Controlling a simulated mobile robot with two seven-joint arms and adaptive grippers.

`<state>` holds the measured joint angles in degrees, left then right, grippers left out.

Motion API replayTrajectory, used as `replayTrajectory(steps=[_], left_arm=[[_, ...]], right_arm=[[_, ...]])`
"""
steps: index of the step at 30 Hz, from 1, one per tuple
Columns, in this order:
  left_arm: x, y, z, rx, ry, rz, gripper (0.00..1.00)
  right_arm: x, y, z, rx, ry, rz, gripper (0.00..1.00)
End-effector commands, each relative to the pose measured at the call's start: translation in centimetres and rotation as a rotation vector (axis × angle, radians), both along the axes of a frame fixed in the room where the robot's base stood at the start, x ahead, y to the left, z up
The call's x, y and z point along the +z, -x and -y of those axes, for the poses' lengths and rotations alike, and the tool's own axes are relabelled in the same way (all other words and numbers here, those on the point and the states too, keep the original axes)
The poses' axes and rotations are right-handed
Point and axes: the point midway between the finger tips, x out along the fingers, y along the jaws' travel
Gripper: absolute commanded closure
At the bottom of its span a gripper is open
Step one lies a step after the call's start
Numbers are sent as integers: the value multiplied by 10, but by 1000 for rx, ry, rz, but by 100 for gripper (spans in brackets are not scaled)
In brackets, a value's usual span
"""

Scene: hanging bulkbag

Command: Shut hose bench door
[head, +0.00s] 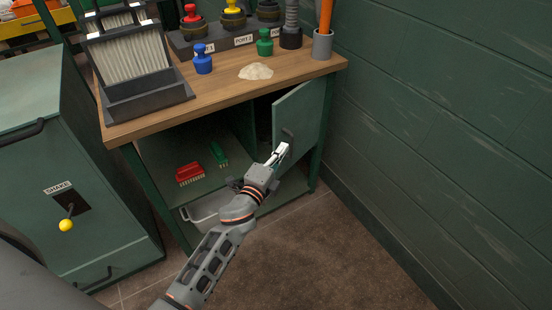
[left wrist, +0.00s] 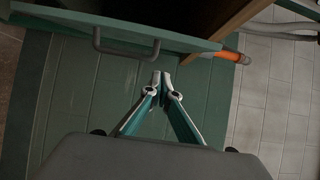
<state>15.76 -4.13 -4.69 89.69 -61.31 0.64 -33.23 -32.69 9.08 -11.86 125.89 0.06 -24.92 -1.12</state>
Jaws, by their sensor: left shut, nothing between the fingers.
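The green hose bench door (head: 303,108) stands partly open at the right end of the wooden-topped bench (head: 225,92). Its dark bar handle (head: 288,133) is on the door's left part. My left gripper (head: 282,150) is shut and empty, close below the handle in the head view. In the left wrist view, the door (left wrist: 75,24) crosses the top with its handle (left wrist: 125,48). The shut fingertips (left wrist: 160,78) point toward the door and look apart from the handle. My right gripper is not in view.
A red brush (head: 190,173) and a green brush (head: 218,155) lie on the open shelf, above a pale bin (head: 205,208). A green wall (head: 440,130) rises on the right. Brown floor (head: 330,250) is clear in front. An orange hose end (left wrist: 235,57) shows beside the door.

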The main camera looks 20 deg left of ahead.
Motion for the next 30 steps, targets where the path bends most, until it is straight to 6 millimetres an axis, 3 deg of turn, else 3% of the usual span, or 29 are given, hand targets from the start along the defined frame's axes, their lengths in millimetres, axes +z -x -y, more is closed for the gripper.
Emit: replayTrajectory(steps=[7,15,30], left_arm=[[-4,-43,0,2,0,-5,100],[-1,-51,-30,2,0,-2,100],[-2,-53,-36,-4,0,-2,100]], right_arm=[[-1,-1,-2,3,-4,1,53],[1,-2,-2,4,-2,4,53],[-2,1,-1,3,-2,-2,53]])
